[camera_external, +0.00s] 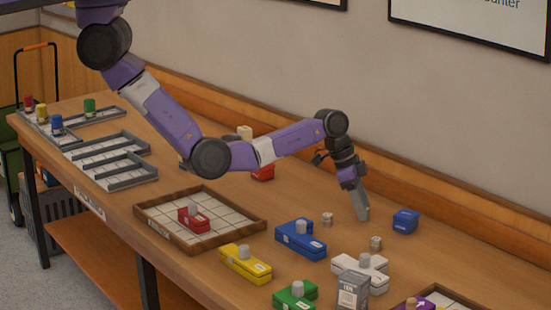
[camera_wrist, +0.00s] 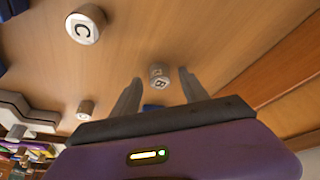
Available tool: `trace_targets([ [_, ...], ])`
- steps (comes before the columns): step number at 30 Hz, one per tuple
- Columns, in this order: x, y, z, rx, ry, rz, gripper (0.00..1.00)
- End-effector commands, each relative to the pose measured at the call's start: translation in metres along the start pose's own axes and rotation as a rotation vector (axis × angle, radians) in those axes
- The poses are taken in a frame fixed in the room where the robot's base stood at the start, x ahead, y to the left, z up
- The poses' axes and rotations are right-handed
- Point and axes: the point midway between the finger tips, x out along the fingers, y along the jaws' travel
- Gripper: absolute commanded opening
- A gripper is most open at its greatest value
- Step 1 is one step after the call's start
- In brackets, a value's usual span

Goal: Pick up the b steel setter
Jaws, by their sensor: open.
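The b steel setter (camera_wrist: 159,76) is a small, short grey cylinder with a dark letter B. In the wrist view it appears between the two fingertips of my gripper (camera_wrist: 161,80). I cannot tell its exact depth relative to the tips. My gripper (camera_external: 363,216) is open and points down near the tabletop in the external view, where I cannot make out the B setter, probably because the fingers cover it. A similar setter marked C (camera_wrist: 85,25) stands at the upper left of the wrist view. Another small setter (camera_wrist: 86,110) has no readable letter there.
Around my gripper stand a blue box (camera_external: 405,222), a blue block (camera_external: 298,241), a white block (camera_external: 350,265) and two small setters, one left (camera_external: 327,219), one right (camera_external: 376,243). A wooden tray (camera_external: 150,208) lies farther left. The wall ledge (camera_external: 440,195) runs behind.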

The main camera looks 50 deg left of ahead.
Motion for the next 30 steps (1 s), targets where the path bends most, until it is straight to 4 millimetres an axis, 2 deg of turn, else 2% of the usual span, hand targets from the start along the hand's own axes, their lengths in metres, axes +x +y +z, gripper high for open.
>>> trace_targets([
  [3,0.000,0.000,0.000,0.000,0.000,0.000,0.52],
  [4,0.000,0.000,0.000,0.000,0.000,0.000,0.48],
  [9,0.000,0.000,0.000,0.000,0.000,0.000,0.15],
  [12,0.000,0.000,0.000,0.000,0.000,0.000,0.00],
  [23,-0.002,0.000,-0.001,0.000,0.001,-0.001,0.00],
  [30,-0.022,-0.001,-0.010,0.000,0.005,-0.003,0.00],
])
